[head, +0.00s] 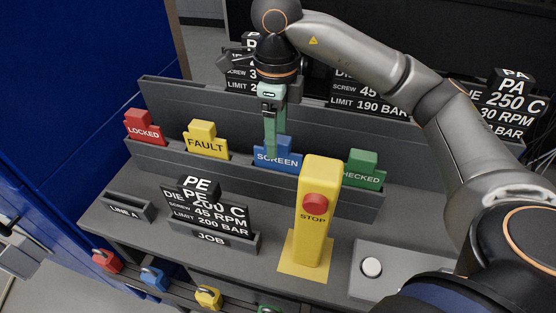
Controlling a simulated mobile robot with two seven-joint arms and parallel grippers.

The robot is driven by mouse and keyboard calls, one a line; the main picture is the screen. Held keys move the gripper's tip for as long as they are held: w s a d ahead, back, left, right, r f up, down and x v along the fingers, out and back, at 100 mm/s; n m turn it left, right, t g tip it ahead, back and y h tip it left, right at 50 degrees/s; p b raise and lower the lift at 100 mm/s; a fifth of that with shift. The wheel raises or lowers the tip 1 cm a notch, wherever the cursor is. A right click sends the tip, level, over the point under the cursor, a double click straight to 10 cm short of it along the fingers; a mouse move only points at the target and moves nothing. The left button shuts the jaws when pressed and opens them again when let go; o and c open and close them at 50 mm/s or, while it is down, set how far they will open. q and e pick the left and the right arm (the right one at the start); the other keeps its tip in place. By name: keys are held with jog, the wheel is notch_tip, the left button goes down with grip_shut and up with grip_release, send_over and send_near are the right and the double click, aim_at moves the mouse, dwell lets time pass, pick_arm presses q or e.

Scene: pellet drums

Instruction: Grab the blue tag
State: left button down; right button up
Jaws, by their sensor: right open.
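The blue tag (268,158), marked SCREEN, stands upright in the slotted rack between the yellow FAULT tag (206,140) and the green CHECKED tag (362,168). My right gripper (271,146) comes down from above with its jaws open. Its green fingers overlap the upper part of the blue tag in the picture. I see the fingers nearly edge-on, so I cannot tell whether they straddle or touch the tag. My left gripper is not in view.
A red LOCKED tag (144,128) is at the rack's left. The JOB sign holder (213,238) and LINE A holder (128,208) stand in front. Several padlocks hang along the front edge.

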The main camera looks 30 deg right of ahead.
aim_at(278, 161)
jog(key=shift+d+f, duration=0.15)
jog(key=shift+f, duration=2.9)
grip_shut()
